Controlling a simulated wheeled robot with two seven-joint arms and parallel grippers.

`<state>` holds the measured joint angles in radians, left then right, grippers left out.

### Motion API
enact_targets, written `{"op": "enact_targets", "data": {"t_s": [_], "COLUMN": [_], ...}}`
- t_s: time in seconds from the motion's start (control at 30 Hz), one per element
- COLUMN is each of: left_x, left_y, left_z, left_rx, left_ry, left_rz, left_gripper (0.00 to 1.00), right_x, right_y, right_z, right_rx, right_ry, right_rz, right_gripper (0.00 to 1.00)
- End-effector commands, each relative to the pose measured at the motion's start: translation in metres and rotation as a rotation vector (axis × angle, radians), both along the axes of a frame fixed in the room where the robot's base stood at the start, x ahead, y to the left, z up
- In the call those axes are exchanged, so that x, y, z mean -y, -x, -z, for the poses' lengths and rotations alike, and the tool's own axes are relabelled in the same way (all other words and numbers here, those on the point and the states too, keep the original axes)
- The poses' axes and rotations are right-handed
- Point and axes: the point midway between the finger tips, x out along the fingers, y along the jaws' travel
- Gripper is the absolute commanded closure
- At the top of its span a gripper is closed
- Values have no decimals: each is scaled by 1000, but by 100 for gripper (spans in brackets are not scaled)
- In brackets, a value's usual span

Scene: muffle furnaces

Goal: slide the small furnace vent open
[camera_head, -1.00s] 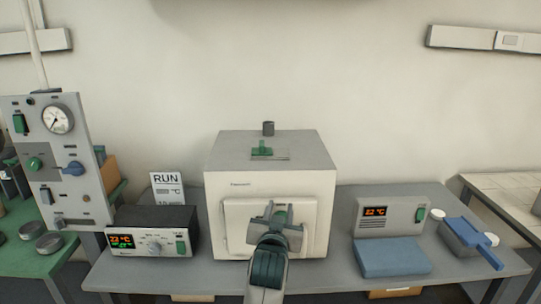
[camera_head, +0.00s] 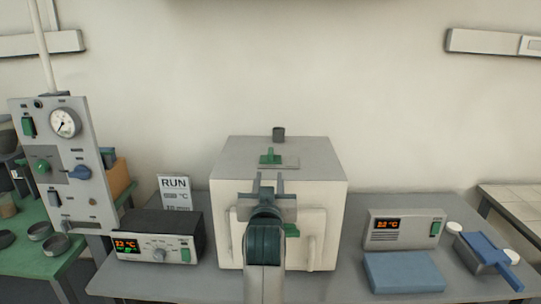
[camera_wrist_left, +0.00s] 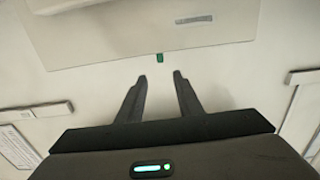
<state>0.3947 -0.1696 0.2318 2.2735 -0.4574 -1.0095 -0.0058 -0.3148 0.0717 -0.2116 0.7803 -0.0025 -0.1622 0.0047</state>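The small furnace (camera_head: 325,195) is a white box with a grey top in the middle of the bench. Its vent is a green slider (camera_head: 270,157) on a pale plate (camera_head: 291,164) on the top, in front of a short dark flue (camera_head: 278,134). My left gripper (camera_head: 268,181) is in front of the furnace's upper front face, its fingers apart and empty, below the vent in the picture. The left wrist view shows the open fingers (camera_wrist_left: 160,76) with nothing between them. My right gripper is not in view.
The furnace door (camera_head: 318,225) is partly hidden behind my left arm. A dark controller (camera_head: 160,238) and a RUN sign (camera_head: 175,185) stand left. A grey controller (camera_head: 405,228), a blue block (camera_head: 403,273) and a blue-handled item (camera_head: 484,249) are right. The space above the furnace is clear.

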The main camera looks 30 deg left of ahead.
Motion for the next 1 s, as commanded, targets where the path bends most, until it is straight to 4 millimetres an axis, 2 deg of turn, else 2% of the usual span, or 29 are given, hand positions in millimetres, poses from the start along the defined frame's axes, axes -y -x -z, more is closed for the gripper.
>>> {"op": "enact_targets", "data": {"t_s": [0.07,0.17,0.5,0.67,0.77,1.0], "left_x": [-6,-14,-46,-60,-69,-81], "left_y": [-8,-21,-73,-98,-110,-130], "left_z": [-2,-2,-3,-3,-2,-1], "left_rx": [-1,-1,-1,-1,-1,0], "left_ry": [-1,0,1,1,0,0], "left_rz": [-1,-2,-1,-1,-2,-1], "left_gripper": [67,67,67,67,67,67], "right_x": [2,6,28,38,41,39], "right_y": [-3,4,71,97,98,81], "right_z": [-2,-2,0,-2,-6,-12], "right_rx": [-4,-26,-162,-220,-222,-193], "right_ry": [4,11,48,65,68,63], "right_rz": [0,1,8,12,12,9], "right_gripper": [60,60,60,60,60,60]}}
